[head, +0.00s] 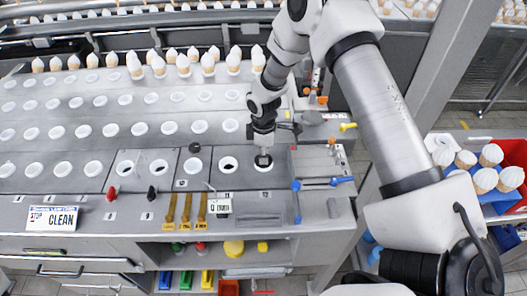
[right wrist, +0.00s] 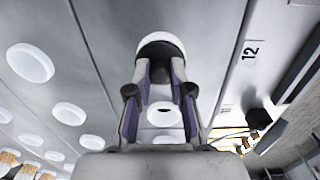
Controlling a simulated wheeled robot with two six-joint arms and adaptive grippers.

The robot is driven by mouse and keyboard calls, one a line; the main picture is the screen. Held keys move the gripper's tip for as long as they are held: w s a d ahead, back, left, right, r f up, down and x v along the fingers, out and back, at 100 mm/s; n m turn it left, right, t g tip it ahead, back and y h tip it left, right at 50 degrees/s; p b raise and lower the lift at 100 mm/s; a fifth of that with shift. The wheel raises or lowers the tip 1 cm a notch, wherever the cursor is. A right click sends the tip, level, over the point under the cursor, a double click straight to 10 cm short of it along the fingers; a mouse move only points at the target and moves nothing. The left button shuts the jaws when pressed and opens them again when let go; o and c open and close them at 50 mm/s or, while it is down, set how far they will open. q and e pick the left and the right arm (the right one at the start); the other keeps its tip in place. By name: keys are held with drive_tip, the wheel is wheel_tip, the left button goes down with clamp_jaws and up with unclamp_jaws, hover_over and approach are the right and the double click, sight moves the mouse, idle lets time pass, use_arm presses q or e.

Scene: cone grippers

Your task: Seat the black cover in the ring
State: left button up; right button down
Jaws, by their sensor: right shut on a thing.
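My right gripper (head: 263,158) points down over a white ring (head: 262,168) at the right end of the front row on the steel counter. In the right wrist view, its two fingers (right wrist: 160,72) are closed together at the ring, whose white rim (right wrist: 160,37) shows beyond the fingertips. The black cover (right wrist: 160,49) shows as a dark patch between the fingertips and the rim. Most of it is hidden by the fingers, and I cannot tell whether it lies flat in the ring or just above it. My left gripper is not in view.
An open ring (head: 228,164) with a dark hole is just left. A grey box (head: 318,162) with blue handles is close on the right. Several cones (head: 158,66) line the back.

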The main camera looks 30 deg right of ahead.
idle(0.4)
drive_tip(key=c, duration=1)
unclamp_jaws()
drive_tip(key=shift+o, duration=0.2)
wheel_tip(320, 180, up, 12)
drive_tip(key=shift+s, duration=0.15)
